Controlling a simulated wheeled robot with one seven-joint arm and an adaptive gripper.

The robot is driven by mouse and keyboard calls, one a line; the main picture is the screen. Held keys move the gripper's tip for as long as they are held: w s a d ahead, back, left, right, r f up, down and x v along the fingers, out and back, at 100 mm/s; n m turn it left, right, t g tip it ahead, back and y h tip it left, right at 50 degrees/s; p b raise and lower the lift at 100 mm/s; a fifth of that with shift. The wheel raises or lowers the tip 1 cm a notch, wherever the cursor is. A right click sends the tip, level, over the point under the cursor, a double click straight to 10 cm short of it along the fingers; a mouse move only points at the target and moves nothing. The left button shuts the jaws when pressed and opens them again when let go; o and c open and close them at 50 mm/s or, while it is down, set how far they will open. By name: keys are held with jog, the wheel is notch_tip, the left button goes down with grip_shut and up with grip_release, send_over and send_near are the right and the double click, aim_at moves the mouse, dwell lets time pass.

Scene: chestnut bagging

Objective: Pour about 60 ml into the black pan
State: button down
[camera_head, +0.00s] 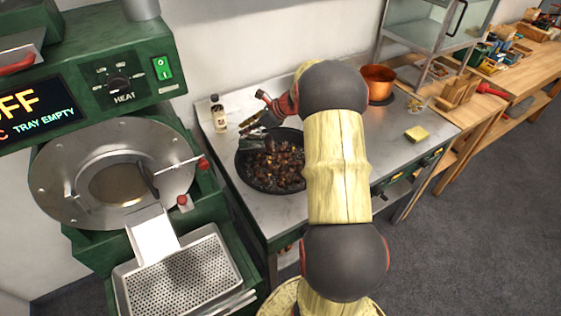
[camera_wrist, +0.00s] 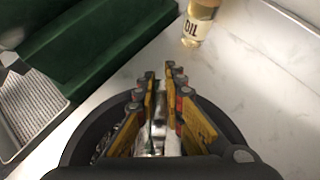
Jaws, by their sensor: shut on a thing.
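The black pan (camera_head: 243,174) sits on the steel counter, holding many brown chestnuts (camera_head: 280,165). Its dark rim (camera_wrist: 78,150) shows beneath my gripper in the wrist view. My gripper (camera_head: 252,132) is over the back left part of the pan. In the wrist view my gripper (camera_wrist: 163,85) is shut on a narrow, shiny, glassy object (camera_wrist: 158,130), mostly hidden between the fingers. I cannot tell exactly what it is or whether liquid leaves it. An oil bottle (camera_head: 219,115) stands upright behind the pan, apart from my gripper; its label shows in the wrist view (camera_wrist: 196,27).
A green roasting machine (camera_head: 110,45) with a perforated tray (camera_head: 185,285) stands at left. A copper pot (camera_head: 377,84) and a yellow sponge (camera_head: 416,134) are on the counter (camera_head: 400,165) at right. A glass cabinet (camera_head: 430,40) stands behind. Wooden benches continue right.

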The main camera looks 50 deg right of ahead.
jog(key=shift+r, duration=0.1)
jog(key=shift+s+d+b, duration=0.1)
jog(key=shift+b, duration=0.25)
dwell(0.3)
jog(key=shift+s+d+r+t+b, duration=0.15)
jog(key=shift+s+r+t+b, duration=0.05)
jog(key=shift+s+t+b, duration=0.2)
jog(key=shift+s+d+r+t+b, duration=0.1)
jog(key=shift+s+r+t+b, duration=0.05)
jog(key=shift+s+t+b, duration=0.2)
dwell(1.0)
